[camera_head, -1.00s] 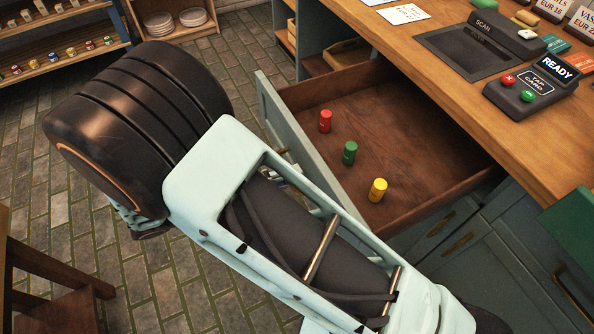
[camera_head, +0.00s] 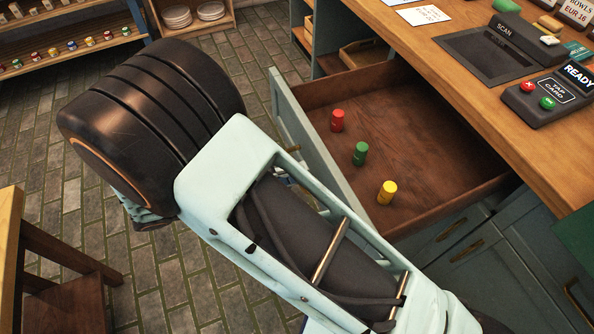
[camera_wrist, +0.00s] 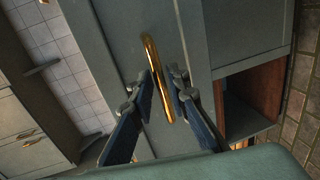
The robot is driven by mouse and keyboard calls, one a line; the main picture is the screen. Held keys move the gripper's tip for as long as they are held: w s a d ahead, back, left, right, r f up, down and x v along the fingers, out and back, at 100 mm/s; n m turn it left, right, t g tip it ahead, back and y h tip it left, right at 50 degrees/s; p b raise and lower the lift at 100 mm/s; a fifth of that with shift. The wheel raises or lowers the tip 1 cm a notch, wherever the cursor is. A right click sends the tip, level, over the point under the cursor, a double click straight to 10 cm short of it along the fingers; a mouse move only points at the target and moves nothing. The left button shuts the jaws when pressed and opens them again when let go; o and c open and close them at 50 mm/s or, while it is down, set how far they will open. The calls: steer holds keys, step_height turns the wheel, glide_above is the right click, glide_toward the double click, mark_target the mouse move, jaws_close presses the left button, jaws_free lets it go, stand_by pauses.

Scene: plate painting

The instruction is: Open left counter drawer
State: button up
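The counter drawer (camera_head: 430,175) stands far out of the counter in the head view, its wooden inside in plain sight. A red (camera_head: 338,121), a green (camera_head: 360,153) and a yellow (camera_head: 387,193) container stand upright in it. My arm covers part of the drawer front (camera_head: 312,140) and hides my gripper in the head view. In the wrist view, my gripper (camera_wrist: 161,78) has its two fingers on either side of the brass handle (camera_wrist: 150,45). The fingers are apart, with a gap visible on the right of the handle; contact on the left is unclear.
The wooden counter top (camera_head: 460,100) holds a scanner pad (camera_head: 487,55) and a card reader (camera_head: 550,95). A closed cabinet (camera_head: 470,250) is below the drawer. A wooden stool (camera_head: 65,290) stands at the lower left. Tiled floor between the stool and counter is clear.

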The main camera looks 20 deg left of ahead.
steer(key=v, duration=1.1)
